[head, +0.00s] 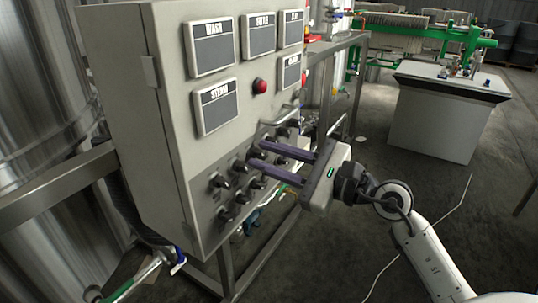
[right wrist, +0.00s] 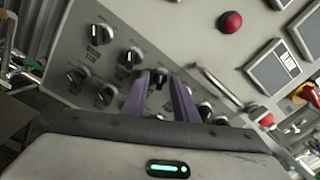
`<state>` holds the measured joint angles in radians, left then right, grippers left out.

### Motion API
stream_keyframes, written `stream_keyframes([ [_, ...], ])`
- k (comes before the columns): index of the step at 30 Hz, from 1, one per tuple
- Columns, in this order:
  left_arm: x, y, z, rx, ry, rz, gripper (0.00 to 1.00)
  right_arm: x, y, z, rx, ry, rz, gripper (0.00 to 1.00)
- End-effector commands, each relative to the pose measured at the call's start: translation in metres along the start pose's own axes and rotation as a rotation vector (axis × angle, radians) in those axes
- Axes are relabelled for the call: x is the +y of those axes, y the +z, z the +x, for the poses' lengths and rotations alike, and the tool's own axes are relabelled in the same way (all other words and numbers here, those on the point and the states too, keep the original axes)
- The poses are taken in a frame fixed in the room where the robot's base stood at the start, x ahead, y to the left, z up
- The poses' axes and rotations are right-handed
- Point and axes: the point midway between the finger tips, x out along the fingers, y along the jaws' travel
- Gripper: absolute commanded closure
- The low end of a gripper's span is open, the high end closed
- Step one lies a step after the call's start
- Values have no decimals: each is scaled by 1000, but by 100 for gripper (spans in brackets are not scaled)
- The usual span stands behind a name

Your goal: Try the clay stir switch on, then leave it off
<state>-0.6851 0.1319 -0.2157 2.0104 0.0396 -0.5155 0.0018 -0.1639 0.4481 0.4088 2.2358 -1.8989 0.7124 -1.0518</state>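A grey control cabinet (head: 170,120) carries rows of black rotary switches on its lower front. My right gripper (head: 256,154) reaches in from the right, its two purple fingers apart and pointing at the switch rows. In the right wrist view, one black switch (right wrist: 159,79) shows between the fingertips (right wrist: 159,84); contact with it cannot be made out. Other switches (right wrist: 98,35) stand to its left with small labels under them. I cannot read which switch is the clay stir one. My left gripper is out of view.
Label plates (head: 212,47) and a red button (head: 260,86) sit above the switches. A bar handle (right wrist: 217,86) sticks out near the fingers. A steel tank (head: 40,100) stands at the left. Open floor lies to the right, before a grey bench (head: 440,115).

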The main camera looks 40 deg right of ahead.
Motion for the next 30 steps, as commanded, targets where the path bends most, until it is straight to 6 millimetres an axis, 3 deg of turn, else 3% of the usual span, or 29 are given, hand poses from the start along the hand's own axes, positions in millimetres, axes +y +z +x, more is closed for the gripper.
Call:
stream_keyframes([
  [5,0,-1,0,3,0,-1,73,0,0,0,0,0,1,73],
  [10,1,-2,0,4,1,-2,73,0,0,0,0,0,1,100],
  [20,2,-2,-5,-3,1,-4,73,0,1,0,1,0,38,100],
  [30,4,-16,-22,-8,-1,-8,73,-2,4,0,2,1,258,100],
])
